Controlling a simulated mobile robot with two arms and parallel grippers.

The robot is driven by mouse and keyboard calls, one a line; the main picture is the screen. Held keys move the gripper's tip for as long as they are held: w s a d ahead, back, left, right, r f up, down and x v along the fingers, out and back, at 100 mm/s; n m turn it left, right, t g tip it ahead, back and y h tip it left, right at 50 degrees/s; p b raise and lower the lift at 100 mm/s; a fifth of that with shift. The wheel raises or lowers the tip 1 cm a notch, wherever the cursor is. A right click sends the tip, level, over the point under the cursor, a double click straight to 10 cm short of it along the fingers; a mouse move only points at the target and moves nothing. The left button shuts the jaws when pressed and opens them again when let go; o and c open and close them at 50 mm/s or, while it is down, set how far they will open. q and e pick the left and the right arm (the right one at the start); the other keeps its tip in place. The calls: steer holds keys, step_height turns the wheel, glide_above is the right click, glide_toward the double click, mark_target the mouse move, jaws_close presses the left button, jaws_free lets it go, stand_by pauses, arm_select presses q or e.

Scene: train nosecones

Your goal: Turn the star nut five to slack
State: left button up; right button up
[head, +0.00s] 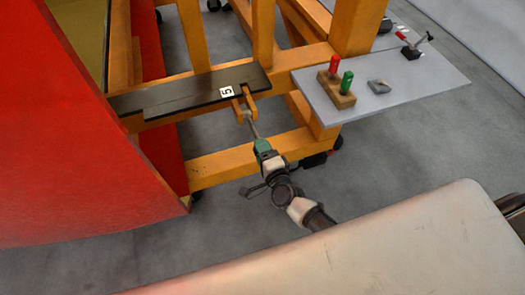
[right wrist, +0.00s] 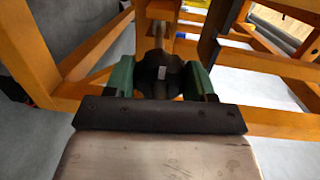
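Star nut five (right wrist: 152,68) is a dark, lobed nut in the right wrist view. It sits on a swing bolt, seen as a grey rod (head: 252,127) in the head view. The bolt hangs from an orange fork bracket (head: 238,110) beside the white label "5" (head: 227,91). My right gripper (head: 261,146) is at the bolt's lower end. Its two green fingers (right wrist: 160,80) stand on either side of the nut and appear to touch it. In the head view the fingers largely hide the nut. My left gripper is out of view.
The orange frame (head: 245,159) and dark plate (head: 190,93) are close around the bolt. A red panel (head: 80,150) stands left. A grey shelf (head: 425,85) at right holds a wooden block (head: 335,90) with red and green pegs, and a small grey part (head: 379,86).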

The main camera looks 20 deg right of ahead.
steer(key=o, duration=0.4)
steer(key=s, duration=0.7)
steer(key=s+d+r+b, duration=0.1)
steer(key=s, duration=0.2)
steer(key=shift+s+d, duration=0.1)
steer(key=shift+s, duration=0.3)
